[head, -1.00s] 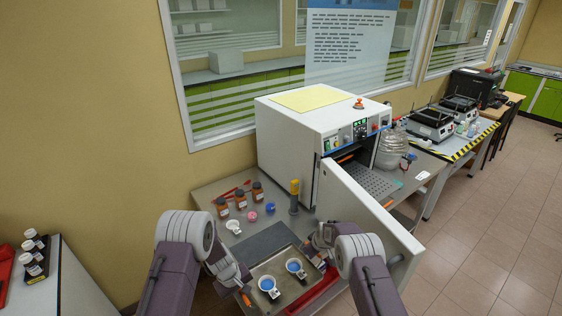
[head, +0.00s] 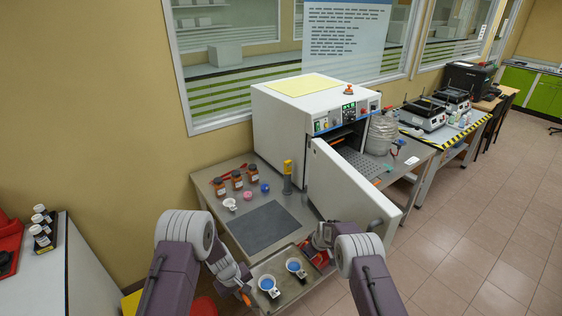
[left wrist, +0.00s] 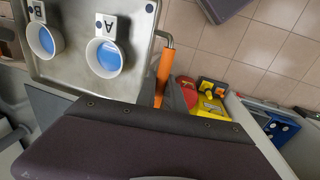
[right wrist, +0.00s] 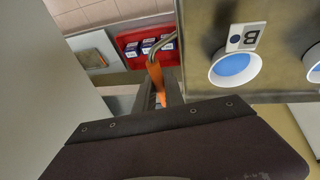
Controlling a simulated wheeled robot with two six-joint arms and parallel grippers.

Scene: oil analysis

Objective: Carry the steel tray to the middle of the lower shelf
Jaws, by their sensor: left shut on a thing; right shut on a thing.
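The steel tray (head: 291,291) is held level between both grippers at the front of the bench, in front of the dark mat. Two white cups with blue contents stand on it: cup A (head: 268,285) and cup B (head: 294,266). My left gripper (head: 245,292) is shut on the tray's left orange handle (left wrist: 163,70). My right gripper (head: 320,250) is shut on its right orange handle (right wrist: 157,82). The white oven (head: 285,115) stands behind with its door (head: 350,190) swung open. A perforated shelf (head: 362,166) shows inside; the oven's inner depth is partly hidden.
The mat (head: 264,228) on the steel bench is empty. Brown bottles (head: 237,180), a white cup (head: 230,204) and a yellow-topped cylinder (head: 288,177) stand behind it. The open door juts out right of the mat. Open floor lies to the right.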

